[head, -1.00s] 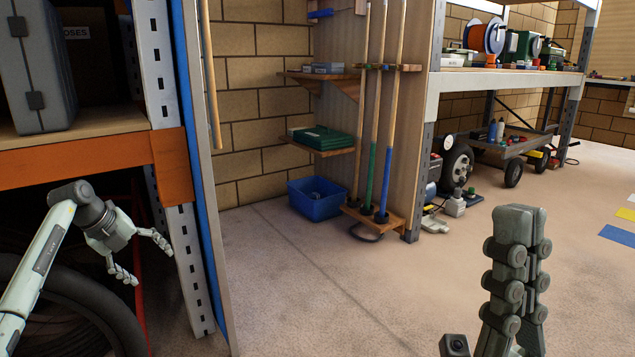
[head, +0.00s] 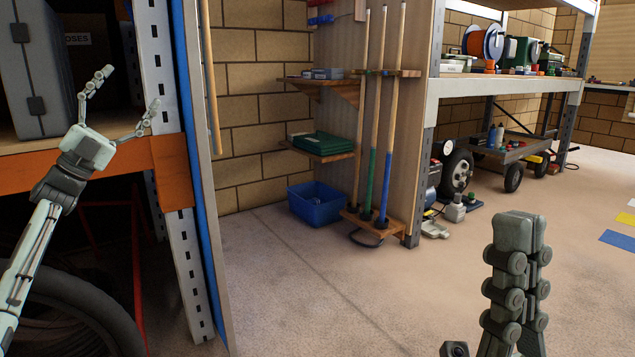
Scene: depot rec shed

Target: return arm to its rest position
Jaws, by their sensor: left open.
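My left arm comes in from the left with its wrist bent upward. My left gripper (head: 130,88) is open and empty, its two fingers spread apart, in front of the orange shelf beam and the grey case. My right gripper (head: 517,270) stands upright at the lower right. Its jointed fingers overlap from this angle, so I cannot tell whether it is open or shut. I see nothing held in it.
At left, a rack has an orange beam (head: 60,167), a perforated upright (head: 187,262) and a grey case (head: 36,75). Further back are a blue bin (head: 317,204), poles in a wooden holder and a cart (head: 525,147). The floor (head: 370,300) between is clear.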

